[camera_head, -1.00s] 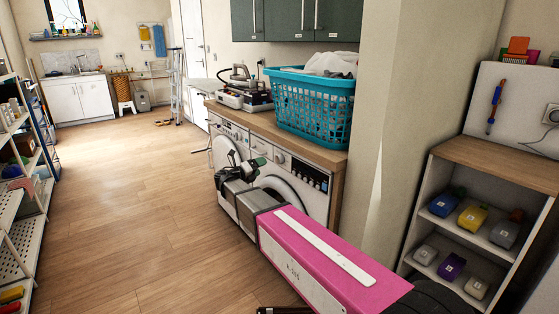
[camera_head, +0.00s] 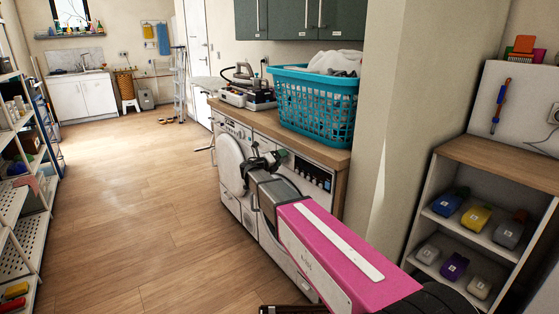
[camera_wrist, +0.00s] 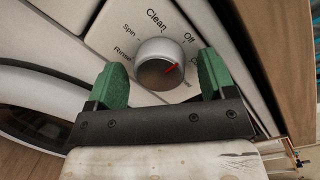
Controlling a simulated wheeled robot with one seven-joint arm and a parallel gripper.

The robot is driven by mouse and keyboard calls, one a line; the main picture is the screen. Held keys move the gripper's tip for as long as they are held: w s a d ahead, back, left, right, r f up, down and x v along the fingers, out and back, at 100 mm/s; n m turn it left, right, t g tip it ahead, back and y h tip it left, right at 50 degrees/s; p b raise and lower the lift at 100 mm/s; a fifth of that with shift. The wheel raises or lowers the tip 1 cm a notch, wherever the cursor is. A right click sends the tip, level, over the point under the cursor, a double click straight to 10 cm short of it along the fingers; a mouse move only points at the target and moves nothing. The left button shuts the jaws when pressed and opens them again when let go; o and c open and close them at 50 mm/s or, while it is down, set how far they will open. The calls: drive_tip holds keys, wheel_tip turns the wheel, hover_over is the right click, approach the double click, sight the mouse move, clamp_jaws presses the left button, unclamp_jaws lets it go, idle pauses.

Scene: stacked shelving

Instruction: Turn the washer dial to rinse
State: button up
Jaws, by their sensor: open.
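The washer dial (camera_wrist: 160,52), a round pale knob with a red pointer, is in the middle of the wrist view. Its white panel (camera_wrist: 104,32) reads Rinse at left, then Spin, Clean and Off; labels farther right are partly hidden. The pointer faces right and slightly up, away from Rinse. My gripper (camera_wrist: 161,66) is open, its green fingers on either side of the dial with visible gaps. Contact cannot be told.
A wooden counter (camera_head: 300,147) above the machines carries a teal laundry basket (camera_head: 315,100) and an iron (camera_head: 243,75). Open wooden floor (camera_head: 150,200) lies left.

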drive_tip(key=c, duration=0.9)
drive_tip(key=shift+c, duration=0.2)
drive_tip(key=shift+m, duration=0.3)
